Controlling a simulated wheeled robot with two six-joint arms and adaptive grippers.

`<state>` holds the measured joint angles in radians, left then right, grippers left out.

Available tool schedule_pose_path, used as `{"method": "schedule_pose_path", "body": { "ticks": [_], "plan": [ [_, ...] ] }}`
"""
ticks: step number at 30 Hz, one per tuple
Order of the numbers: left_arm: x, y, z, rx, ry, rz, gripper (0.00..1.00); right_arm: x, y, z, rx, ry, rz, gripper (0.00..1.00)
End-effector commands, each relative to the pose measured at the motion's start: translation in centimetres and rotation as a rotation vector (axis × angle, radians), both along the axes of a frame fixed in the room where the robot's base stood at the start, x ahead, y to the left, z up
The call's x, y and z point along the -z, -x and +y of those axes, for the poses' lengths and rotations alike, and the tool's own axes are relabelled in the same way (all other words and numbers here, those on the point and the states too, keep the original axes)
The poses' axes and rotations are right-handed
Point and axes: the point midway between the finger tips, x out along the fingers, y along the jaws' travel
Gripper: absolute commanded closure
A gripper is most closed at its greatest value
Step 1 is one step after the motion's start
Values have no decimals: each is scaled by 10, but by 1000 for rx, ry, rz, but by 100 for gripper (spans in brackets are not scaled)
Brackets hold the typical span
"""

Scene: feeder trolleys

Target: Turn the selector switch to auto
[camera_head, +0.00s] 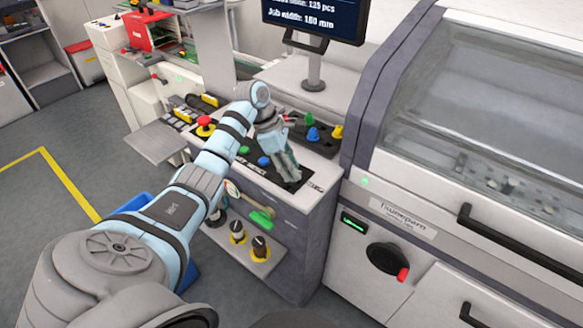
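My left arm reaches in from the left, and its gripper (288,172) points down over the sloped top panel of a grey console (318,176). The fingers look close together, but I cannot tell whether they are shut or touch anything. They hide part of the panel, and no selector switch shows clearly under them. Two black knobs on yellow bases, which look like selector switches, stand on the lower shelf: one on the left (237,230) and one on the right (260,247). Their labels are too small to read. My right gripper is not in view.
A red mushroom button (205,122), a blue button (263,161) and a green lever (262,219) are near the arm. Coloured knobs stand behind the gripper. A large machine (480,180) with a black rotary switch (385,259) stands right. A monitor (318,18) rises behind.

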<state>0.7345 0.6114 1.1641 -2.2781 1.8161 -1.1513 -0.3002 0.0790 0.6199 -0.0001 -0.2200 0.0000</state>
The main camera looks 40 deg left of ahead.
Motion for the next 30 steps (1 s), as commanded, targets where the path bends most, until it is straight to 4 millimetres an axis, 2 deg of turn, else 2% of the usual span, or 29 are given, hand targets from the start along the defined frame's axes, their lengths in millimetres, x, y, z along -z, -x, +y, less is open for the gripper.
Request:
{"method": "schedule_pose_path", "body": {
  "ticks": [9,15,30],
  "plan": [
    [6,-1,-2,1,-2,-1,72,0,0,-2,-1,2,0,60],
    [6,-1,-2,1,-2,-1,100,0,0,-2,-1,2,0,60],
    [5,-1,-2,-66,0,-1,100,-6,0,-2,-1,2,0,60]
  ]
}}
